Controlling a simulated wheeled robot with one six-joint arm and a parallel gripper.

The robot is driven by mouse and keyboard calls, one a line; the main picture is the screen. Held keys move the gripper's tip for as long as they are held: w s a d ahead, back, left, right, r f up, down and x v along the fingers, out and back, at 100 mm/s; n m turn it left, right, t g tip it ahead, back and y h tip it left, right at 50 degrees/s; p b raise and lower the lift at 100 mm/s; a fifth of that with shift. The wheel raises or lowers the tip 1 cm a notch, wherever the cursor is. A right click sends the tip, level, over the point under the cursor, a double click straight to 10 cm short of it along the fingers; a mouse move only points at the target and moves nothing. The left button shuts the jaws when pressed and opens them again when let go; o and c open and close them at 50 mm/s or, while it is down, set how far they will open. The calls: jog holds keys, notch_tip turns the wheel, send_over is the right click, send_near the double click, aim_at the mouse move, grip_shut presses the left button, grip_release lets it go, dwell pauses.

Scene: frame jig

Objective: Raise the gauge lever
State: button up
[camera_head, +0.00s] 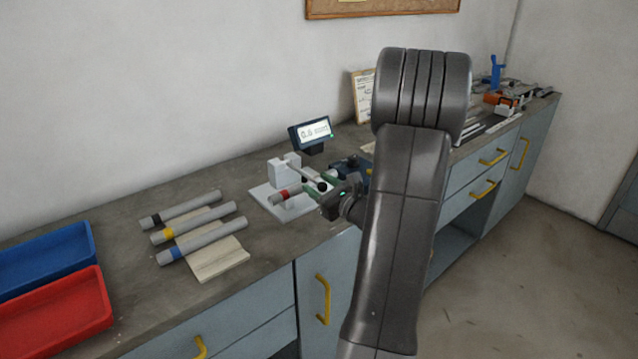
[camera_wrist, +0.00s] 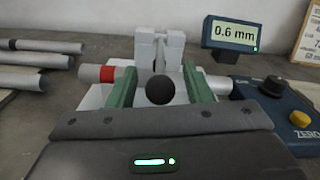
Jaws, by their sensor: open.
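The gauge (camera_head: 284,168) is a white block on a pale base plate. In the head view my gripper (camera_head: 318,183) is at the lever's end, partly hidden by my wrist. A grey tube with a red band (camera_wrist: 107,74) lies at the gauge. The display (camera_wrist: 233,33) reads 0.6 mm.
A dark blue unit with a yellow knob (camera_wrist: 299,117) marked ZERO stands right of the gauge. Several grey tubes (camera_head: 193,236) lie on a pale rack at left. Blue (camera_head: 88,247) and red (camera_head: 106,294) trays are farther left. Bare bench lies between tubes and gauge.

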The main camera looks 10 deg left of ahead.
jog(key=shift+w+a, duration=0.15)
grip_shut()
jog(key=shift+r, duration=0.1)
